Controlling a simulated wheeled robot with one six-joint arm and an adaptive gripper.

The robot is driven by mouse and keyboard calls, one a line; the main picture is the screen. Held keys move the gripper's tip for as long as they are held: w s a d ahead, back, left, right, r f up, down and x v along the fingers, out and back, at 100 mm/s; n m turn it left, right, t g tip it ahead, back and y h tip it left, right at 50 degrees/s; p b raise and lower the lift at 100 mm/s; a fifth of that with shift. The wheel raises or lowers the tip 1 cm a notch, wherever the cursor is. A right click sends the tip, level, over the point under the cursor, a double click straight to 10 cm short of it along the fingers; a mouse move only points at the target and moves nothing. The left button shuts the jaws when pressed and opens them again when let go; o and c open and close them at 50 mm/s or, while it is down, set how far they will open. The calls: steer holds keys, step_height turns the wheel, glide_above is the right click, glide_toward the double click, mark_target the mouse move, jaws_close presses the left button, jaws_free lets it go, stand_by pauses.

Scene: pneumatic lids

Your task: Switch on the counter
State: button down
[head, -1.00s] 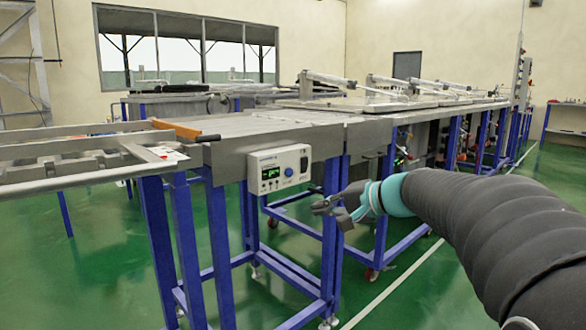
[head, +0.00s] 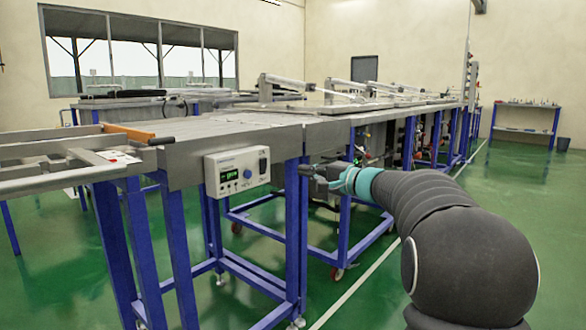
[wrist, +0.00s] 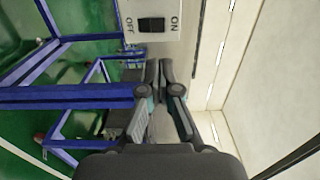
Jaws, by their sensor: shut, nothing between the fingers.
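In the wrist view, the counter's side panel (wrist: 170,27) shows a black rocker switch (wrist: 151,24) between the words OFF and ON. I cannot tell which way the rocker is tipped. My gripper (head: 304,170) is just right of the counter, pointing left towards its side. In the wrist view, my gripper (wrist: 159,64) is shut and empty, its fingertips apart from the switch in the picture.
The metal conveyor table (head: 300,118) runs above the counter on blue legs (head: 297,235). An orange bar with a black handle (head: 130,134) lies on it at the left. Lids on arms stand further back. The green floor (head: 500,200) at the right is open.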

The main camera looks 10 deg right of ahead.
mark_target(264, 161)
steer(key=p+x, duration=0.2)
steer(key=x, duration=1.1)
steer(key=shift+s, duration=0.1)
